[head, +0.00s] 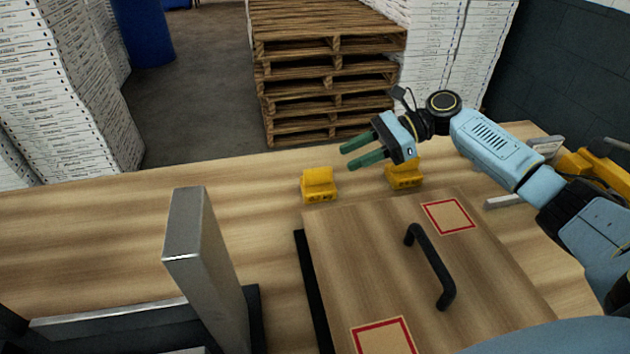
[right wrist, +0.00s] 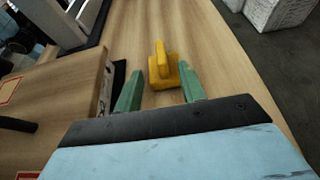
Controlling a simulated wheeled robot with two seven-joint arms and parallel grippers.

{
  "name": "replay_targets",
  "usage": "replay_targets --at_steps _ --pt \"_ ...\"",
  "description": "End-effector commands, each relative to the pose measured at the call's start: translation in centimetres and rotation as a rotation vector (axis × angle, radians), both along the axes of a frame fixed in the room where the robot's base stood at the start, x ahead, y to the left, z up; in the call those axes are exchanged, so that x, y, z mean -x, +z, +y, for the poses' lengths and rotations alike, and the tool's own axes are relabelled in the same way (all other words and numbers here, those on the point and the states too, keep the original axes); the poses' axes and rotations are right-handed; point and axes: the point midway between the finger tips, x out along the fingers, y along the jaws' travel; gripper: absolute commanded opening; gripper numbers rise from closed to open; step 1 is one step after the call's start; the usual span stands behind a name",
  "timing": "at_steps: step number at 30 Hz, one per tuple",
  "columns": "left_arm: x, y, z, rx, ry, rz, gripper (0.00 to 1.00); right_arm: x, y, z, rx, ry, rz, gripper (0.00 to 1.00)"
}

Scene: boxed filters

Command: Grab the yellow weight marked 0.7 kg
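Two yellow weights stand on the wooden table beyond the lidded board: a left one (head: 319,184) and a right one (head: 404,177), the latter partly hidden by my right gripper. No marking is readable on either, so I cannot tell which is 0.7 kg. My right gripper (head: 348,157) is open and empty, with green fingers pointing left, above the table between the two weights. In the right wrist view a yellow weight (right wrist: 162,68), seemingly the left one, lies ahead between the spread fingertips (right wrist: 160,82), not gripped. My left gripper is not in view.
A wooden board (head: 375,260) with a black handle (head: 432,265) and red-framed squares lies in front of the weights. A grey metal upright (head: 198,245) stands at left. A yellow object (head: 597,168) is at far right. Pallets (head: 325,70) stand behind the table. The table's left back is clear.

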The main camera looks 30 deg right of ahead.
Motion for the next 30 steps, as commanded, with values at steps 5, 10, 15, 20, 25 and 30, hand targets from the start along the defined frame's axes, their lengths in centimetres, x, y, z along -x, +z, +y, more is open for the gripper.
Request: replay_targets --at_steps 5,10,15,20,25,30 --pt "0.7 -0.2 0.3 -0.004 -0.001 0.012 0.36 -0.7 -1.0 2.6 -0.001 0.002 -0.002 0.40" --pt "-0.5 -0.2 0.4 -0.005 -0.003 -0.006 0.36 -0.9 -1.4 3.4 0.000 0.001 -0.002 0.40" --pt "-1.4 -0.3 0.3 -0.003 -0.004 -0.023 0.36 -1.1 -2.2 4.8 -0.001 0.003 -0.001 0.40" --pt "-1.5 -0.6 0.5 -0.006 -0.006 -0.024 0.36 -1.7 -3.2 7.0 -0.001 0.002 -0.003 0.40" --pt "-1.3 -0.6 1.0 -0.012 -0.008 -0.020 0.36 -1.9 -3.6 7.9 0.000 -0.001 -0.001 0.40" --pt "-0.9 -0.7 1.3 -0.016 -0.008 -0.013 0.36 -1.9 -3.6 7.8 0.000 -0.001 -0.001 0.36"
